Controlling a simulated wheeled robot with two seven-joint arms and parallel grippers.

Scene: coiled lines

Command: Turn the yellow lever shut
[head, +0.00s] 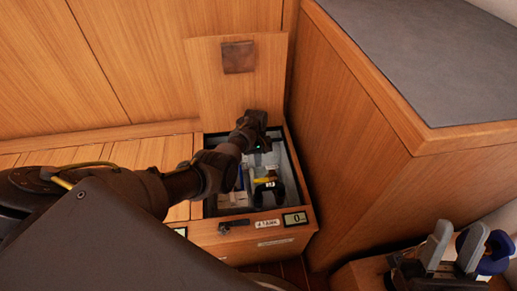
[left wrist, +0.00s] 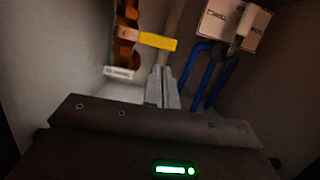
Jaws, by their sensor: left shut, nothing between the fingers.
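The yellow lever (left wrist: 158,41) sits on a copper-coloured fitting (left wrist: 125,45) in the left wrist view and points right, across the line of the fitting. In the head view the lever (head: 265,180) shows small inside the open locker. My left gripper (left wrist: 162,72) is shut and empty, its fingertips just below the lever's free end in the wrist view; I cannot tell whether they touch it. In the head view my left gripper (head: 262,143) reaches into the locker, its fingers mostly hidden. My right gripper (head: 455,245) is at the lower right with its fingers apart.
The locker's front rim (head: 230,233) carries a label and a small display (head: 295,218). Its lid (head: 240,75) stands raised behind. Blue hoses (left wrist: 205,75) and a white labelled box (left wrist: 235,22) lie beside the lever. A grey-topped wooden cabinet (head: 420,60) stands close on the right.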

